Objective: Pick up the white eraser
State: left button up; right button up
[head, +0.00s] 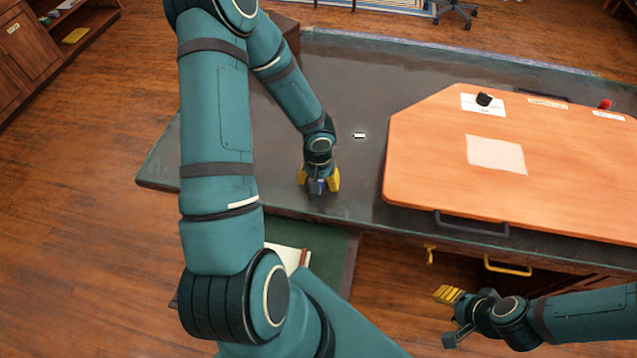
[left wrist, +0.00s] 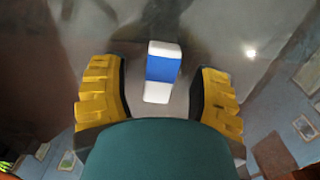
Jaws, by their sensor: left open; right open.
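A white eraser with a blue sleeve (left wrist: 162,72) lies on the dark desktop in the left wrist view. My left gripper (left wrist: 163,100) is open, with its yellow fingers on either side of the eraser and a gap at each side. In the head view my left gripper (head: 318,181) hangs low over the desk near its front edge; the eraser is mostly hidden there by the gripper. My right gripper (head: 452,314) is open and empty in front of the desk, at the lower right.
A small white item with dark ends (head: 359,135) lies on the dark desk (head: 345,90), up and right of my left gripper. An orange board (head: 430,165) with papers and a black object (head: 484,99) covers the right side. A yellow drawer handle (head: 508,269) sticks out below.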

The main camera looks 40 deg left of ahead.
pick_arm(q)
jog(key=shift+c, duration=0.4)
grip_shut()
jog(key=shift+r, duration=0.1)
notch_tip(320, 180, up, 10)
jog(key=p, duration=0.3)
jog(key=shift+f, duration=0.2)
jog(key=shift+r, duration=0.15)
jog(key=shift+d, duration=0.1)
